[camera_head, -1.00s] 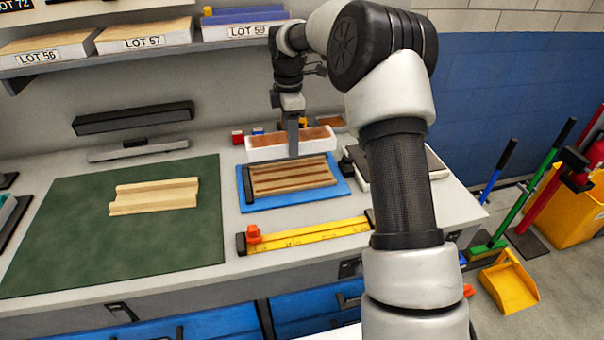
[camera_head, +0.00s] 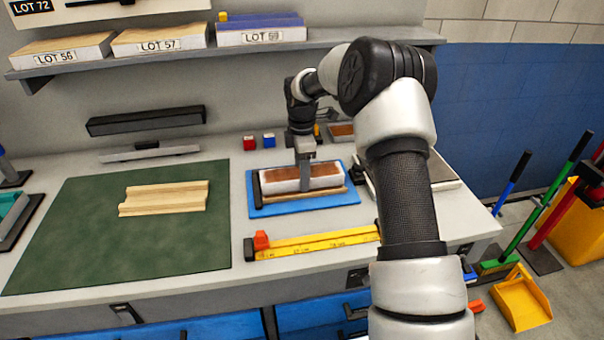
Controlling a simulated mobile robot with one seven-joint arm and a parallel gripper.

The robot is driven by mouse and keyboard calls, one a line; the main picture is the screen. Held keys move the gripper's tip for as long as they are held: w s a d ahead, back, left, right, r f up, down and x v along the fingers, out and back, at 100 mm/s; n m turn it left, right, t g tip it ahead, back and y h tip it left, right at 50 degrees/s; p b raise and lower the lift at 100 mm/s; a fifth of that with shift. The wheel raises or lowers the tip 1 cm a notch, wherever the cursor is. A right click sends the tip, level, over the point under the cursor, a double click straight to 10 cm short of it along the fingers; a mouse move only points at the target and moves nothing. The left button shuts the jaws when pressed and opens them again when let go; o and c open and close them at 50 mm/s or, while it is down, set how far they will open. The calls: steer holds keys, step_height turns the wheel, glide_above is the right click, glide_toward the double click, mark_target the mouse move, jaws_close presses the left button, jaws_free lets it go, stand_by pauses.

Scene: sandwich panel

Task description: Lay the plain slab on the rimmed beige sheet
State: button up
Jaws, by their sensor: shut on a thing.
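A slab with white sides and a brown top (camera_head: 325,173) is held by my gripper (camera_head: 305,181). The gripper is shut on it, with the fingertips partly hidden against the slab. The slab is over the blue mat (camera_head: 333,203) and covers most of a striped beige wooden piece (camera_head: 332,193) there. I cannot tell whether the slab touches that piece. A beige sheet with raised long edges (camera_head: 163,199) lies on the green mat (camera_head: 75,235), to the left of my gripper.
A yellow rule with an orange block (camera_head: 315,243) lies in front of the blue mat. Small red (camera_head: 249,143) and blue (camera_head: 268,140) blocks stand behind. A shelf (camera_head: 350,39) with labelled boards overhangs the back. The green mat is clear around the beige sheet.

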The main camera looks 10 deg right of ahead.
steer(key=shift+f, duration=0.15)
steer(key=o, duration=0.8)
